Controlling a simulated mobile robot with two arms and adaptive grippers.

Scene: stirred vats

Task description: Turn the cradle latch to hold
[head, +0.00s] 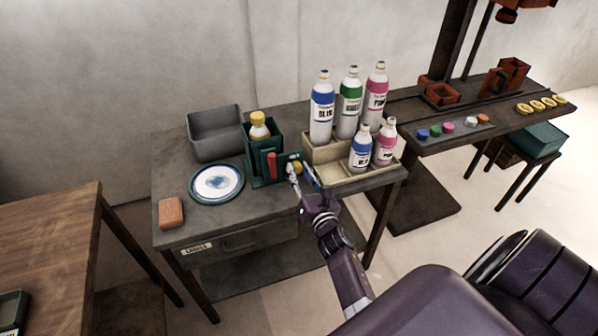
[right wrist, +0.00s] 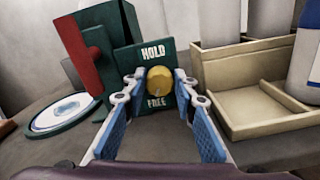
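The green cradle (head: 262,172) stands on the dark table and holds a bottle with a yellow cap (head: 259,128). A red lever (right wrist: 83,62) is on its front side, left of the latch plate. The green latch plate (right wrist: 152,53) reads HOLD at the top and FREE at the bottom. Its yellow round knob (right wrist: 160,80) sits between the two words; which way it points is hard to tell. My right gripper (right wrist: 159,78) is open, with one finger on each side of the knob; small gaps seem to show. It also shows in the head view (head: 302,175). My left gripper is out of view.
A beige bottle rack (head: 347,177) with several bottles stands close right of the cradle. A blue-rimmed plate (head: 217,183), a grey bin (head: 214,134) and an orange-brown block (head: 171,212) lie to the left. The table front below the cradle is clear.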

